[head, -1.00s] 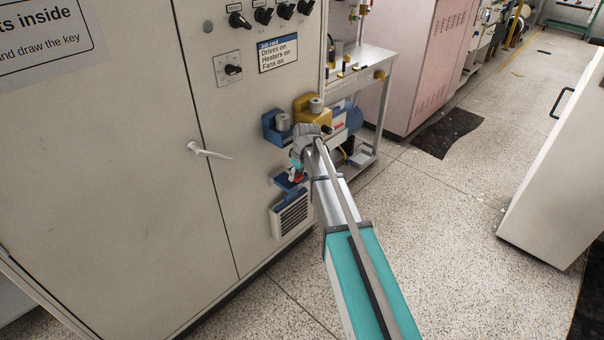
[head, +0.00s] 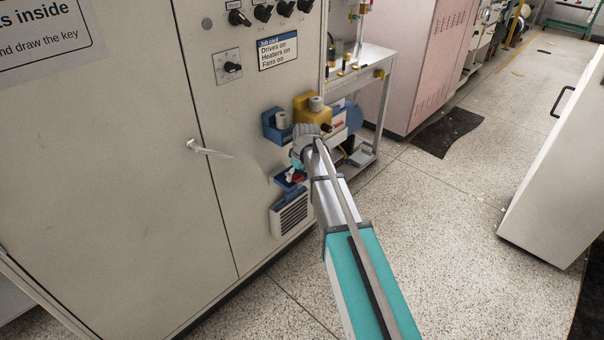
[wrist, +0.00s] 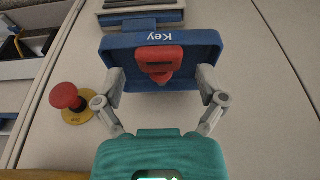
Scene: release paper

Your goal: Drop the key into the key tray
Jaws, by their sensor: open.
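The fingertips are close to the tray; contact cannot be told. In the head view my wrist hides the fingers.
A red push button (wrist: 66,96) on a yellow base is beside the gripper in the wrist view. A vent grille (head: 291,213) is below the tray. Blue (head: 275,127) and yellow (head: 309,109) housings stick out above. A door handle (head: 207,150) is left.

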